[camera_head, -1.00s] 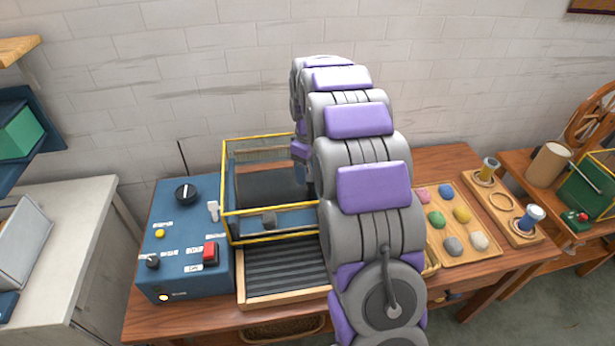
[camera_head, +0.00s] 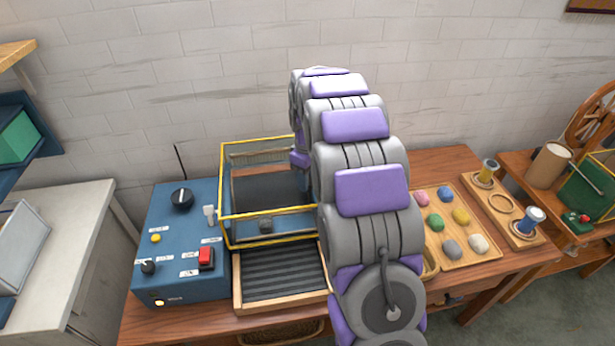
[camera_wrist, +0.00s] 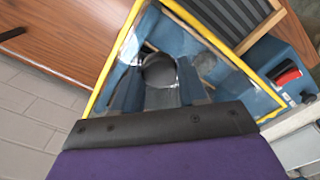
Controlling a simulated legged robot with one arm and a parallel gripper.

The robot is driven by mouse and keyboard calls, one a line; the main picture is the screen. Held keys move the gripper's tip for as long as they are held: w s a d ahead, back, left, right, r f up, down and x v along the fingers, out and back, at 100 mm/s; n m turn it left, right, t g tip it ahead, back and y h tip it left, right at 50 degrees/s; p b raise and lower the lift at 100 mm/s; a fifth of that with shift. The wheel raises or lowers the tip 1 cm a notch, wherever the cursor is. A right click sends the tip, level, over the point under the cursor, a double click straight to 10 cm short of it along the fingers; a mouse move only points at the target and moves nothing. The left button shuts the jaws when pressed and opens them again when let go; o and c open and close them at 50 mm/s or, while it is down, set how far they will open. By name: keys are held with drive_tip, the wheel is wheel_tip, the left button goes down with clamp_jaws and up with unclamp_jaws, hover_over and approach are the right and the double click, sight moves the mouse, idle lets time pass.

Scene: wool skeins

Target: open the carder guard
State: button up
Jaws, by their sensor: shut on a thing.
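The carder guard (camera_head: 222,182) is a clear cover with a yellow frame, down over the blue carder and its dark drum (camera_head: 268,190). Its yellow frame (camera_wrist: 112,62) also crosses the wrist view. My arm hides its right side in the head view. My gripper (camera_wrist: 158,88) is at the guard, its blue-grey fingers closed around a dark round piece (camera_wrist: 158,68), which looks like a knob. Exactly how that piece joins the guard is unclear. In the head view the gripper is mostly hidden behind my arm.
A blue control box (camera_head: 180,250) with a red switch (camera_head: 206,258) stands left of the guard. A ribbed feed tray (camera_head: 283,275) lies in front. A wooden tray (camera_head: 430,262) of coloured wool balls is on the right. The brick wall is behind.

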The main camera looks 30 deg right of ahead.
drive_tip(key=c, duration=0.3)
drive_tip(key=shift+w+a, duration=0.1)
drive_tip(key=shift+a, duration=0.25)
clamp_jaws()
drive_tip(key=s+d+p, duration=0.3)
drive_tip(key=d, duration=0.9)
drive_tip(key=s+d+p, duration=0.4)
drive_tip(key=d, duration=0.8)
drive_tip(key=shift+d, duration=0.2)
drive_tip(key=o, duration=1.1)
unclamp_jaws()
drive_tip(key=shift+r, duration=0.1)
wheel_tip(320, 180, up, 17)
drive_tip(key=p, duration=0.2)
drive_tip(key=shift+w, duration=0.1)
